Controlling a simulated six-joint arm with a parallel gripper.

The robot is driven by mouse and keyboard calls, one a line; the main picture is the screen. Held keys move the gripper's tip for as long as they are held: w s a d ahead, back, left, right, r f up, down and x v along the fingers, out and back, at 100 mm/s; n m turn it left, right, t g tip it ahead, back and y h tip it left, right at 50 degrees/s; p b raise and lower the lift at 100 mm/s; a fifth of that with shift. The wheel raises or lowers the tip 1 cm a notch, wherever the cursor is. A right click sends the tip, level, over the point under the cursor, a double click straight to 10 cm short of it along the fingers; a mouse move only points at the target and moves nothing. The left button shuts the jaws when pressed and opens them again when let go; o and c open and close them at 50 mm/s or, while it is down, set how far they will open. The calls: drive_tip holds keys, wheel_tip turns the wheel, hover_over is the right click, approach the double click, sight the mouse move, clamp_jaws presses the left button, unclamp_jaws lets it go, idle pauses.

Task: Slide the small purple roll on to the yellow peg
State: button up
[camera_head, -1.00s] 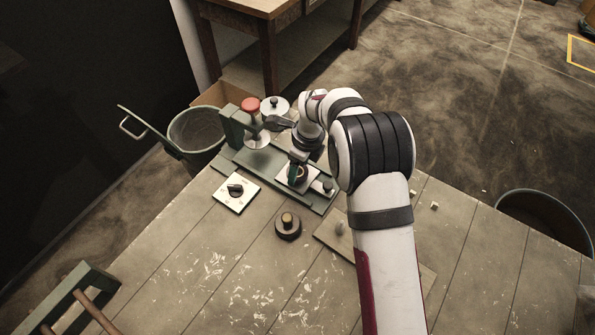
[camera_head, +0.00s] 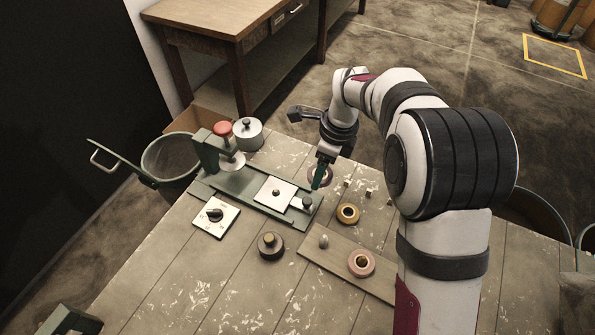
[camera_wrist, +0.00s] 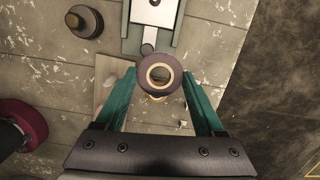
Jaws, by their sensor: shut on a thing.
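My gripper (camera_head: 320,174) is shut on a small purple-grey roll (camera_head: 328,181) with a tan core, held to the right of the green fixture's end. In the wrist view the roll (camera_wrist: 160,57) sits between the two teal fingertips (camera_wrist: 160,74), its hole facing the camera. I cannot pick out the yellow peg with certainty. A dark round piece with a brass-coloured stub (camera_head: 270,245) stands on the table; it also shows in the wrist view (camera_wrist: 84,22).
A board (camera_head: 340,262) carries a grey knob (camera_head: 323,241) and a pinkish roll (camera_head: 361,263). A dial plate (camera_head: 215,218), a red-topped post (camera_head: 223,129) and a lidded pot (camera_head: 247,134) stand left.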

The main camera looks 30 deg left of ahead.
sight(365, 257)
drive_tip(key=s+d+n, duration=0.2)
drive_tip(key=s+d, duration=0.1)
drive_tip(key=d, duration=0.2)
drive_tip(key=s+d+n, duration=0.1)
drive_tip(key=s+d, duration=0.2)
drive_tip(key=d, duration=0.2)
drive_tip(key=s+d+f+n, duration=0.1)
drive_tip(key=s+d+n, duration=0.1)
drive_tip(key=d, duration=0.3)
drive_tip(key=shift+s+n+g, duration=0.3)
drive_tip(key=shift+s, duration=0.5)
drive_tip(key=shift+s+d+f, duration=0.15)
drive_tip(key=shift+s+f, duration=0.05)
drive_tip(key=shift+f, duration=0.35)
drive_tip(key=shift+s+d+f, duration=0.1)
drive_tip(key=shift+s+f, duration=0.05)
drive_tip(key=shift+f, duration=1.3)
wheel_tip(365, 257, down, 3)
drive_tip(key=shift+f, duration=0.15)
drive_tip(key=o, duration=1.5)
drive_tip(key=shift+c, duration=0.2)
